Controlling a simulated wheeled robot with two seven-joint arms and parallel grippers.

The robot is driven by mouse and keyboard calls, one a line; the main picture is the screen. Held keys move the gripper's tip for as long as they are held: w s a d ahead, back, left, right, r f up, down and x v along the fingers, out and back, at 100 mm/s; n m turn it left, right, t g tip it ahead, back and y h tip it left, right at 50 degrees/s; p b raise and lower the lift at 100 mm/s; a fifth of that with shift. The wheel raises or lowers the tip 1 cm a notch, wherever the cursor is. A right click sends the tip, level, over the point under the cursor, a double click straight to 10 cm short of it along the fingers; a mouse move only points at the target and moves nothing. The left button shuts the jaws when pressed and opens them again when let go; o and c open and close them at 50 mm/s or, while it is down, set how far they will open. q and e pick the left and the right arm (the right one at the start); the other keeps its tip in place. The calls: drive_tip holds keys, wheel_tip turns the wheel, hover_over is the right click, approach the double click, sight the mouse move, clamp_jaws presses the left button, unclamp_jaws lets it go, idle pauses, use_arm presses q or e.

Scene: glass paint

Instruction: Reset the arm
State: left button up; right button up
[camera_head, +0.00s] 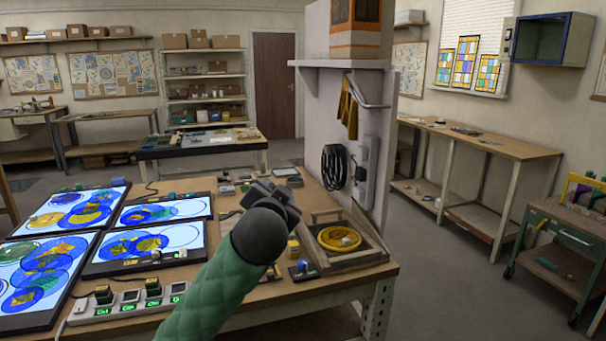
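One of my arms, in a green quilted sleeve (208,297), comes in from the bottom edge left of centre and reaches up and right over the workbench. I take it for my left arm. Its dark gripper (272,195) is at the end, above the bench and left of the wooden tray. The fingers are small, dark and seen from behind, so I cannot tell whether they are open or shut. No held object shows. The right arm and gripper are not in view.
The workbench (345,283) carries lit panels (165,209) with coloured glass discs at left, a power strip (130,299) in front, and a wooden tray (372,254) holding a yellow coil (339,238). A white partition (340,110) rises behind. Floor (450,290) at right is clear.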

use_arm(q)
drive_tip(key=s+a+f+n+g, duration=0.1)
drive_tip(key=s+a+f+g, duration=0.15)
drive_tip(key=s+f, duration=0.6)
drive_tip(key=s+a+f+n+g+h+p, duration=0.1)
drive_tip(key=s+a+f+n+g, duration=0.2)
drive_tip(key=f, duration=1.1)
drive_tip(key=s+a+f+g, duration=0.2)
drive_tip(key=s+f+g, duration=0.3)
drive_tip(key=f, duration=0.6)
drive_tip(key=s+f+g, duration=0.2)
drive_tip(key=s+f, duration=0.7)
drive_tip(key=s, duration=0.4)
drive_tip(key=s+f+n+g+p, duration=0.1)
drive_tip(key=s+f+g, duration=0.1)
drive_tip(key=s+f, duration=0.7)
drive_tip(key=s, duration=0.3)
drive_tip(key=shift+s+a+n, duration=0.3)
drive_tip(key=shift+s+a, duration=0.05)
drive_tip(key=shift+a, duration=0.05)
use_arm(e)
drive_tip(key=r, duration=0.1)
drive_tip(key=d+r, duration=0.1)
drive_tip(key=r, duration=0.1)
drive_tip(key=shift+w+d+r, duration=0.1)
drive_tip(key=shift+w+d, duration=0.05)
